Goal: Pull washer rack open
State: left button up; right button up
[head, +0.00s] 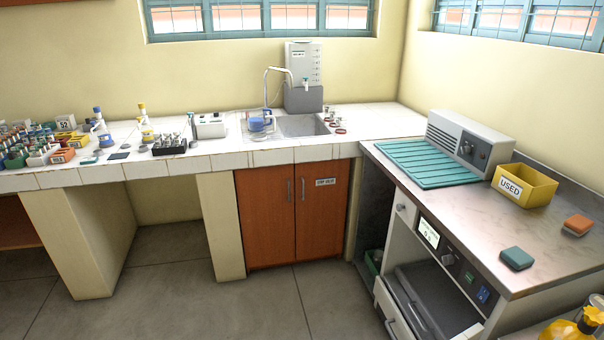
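The washer (402,213) is a white-fronted unit under the steel counter at the right. Its control panel has a lit display (428,233), a dark knob (447,260) and a blue switch (483,295). Below the panel is a dark opening, with a grey, flat rack-like part (420,305) low inside it. A white front piece with a handle (390,327) lies at the lower left of the opening. The bottom is cut off by the picture edge, so how far the rack is out cannot be told. Neither of my grippers is in view.
On the steel counter (450,205) are a green draining mat (425,165), a grey device (470,138), a yellow USED bin (524,185) and two sponges. A yellow-topped bottle (572,325) stands at lower right. The floor (200,300) in front is clear.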

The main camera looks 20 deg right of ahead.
aim_at(447, 312)
jog(key=l+z, duration=0.15)
jog(key=z, duration=1)
jog(key=k+l, duration=0.05)
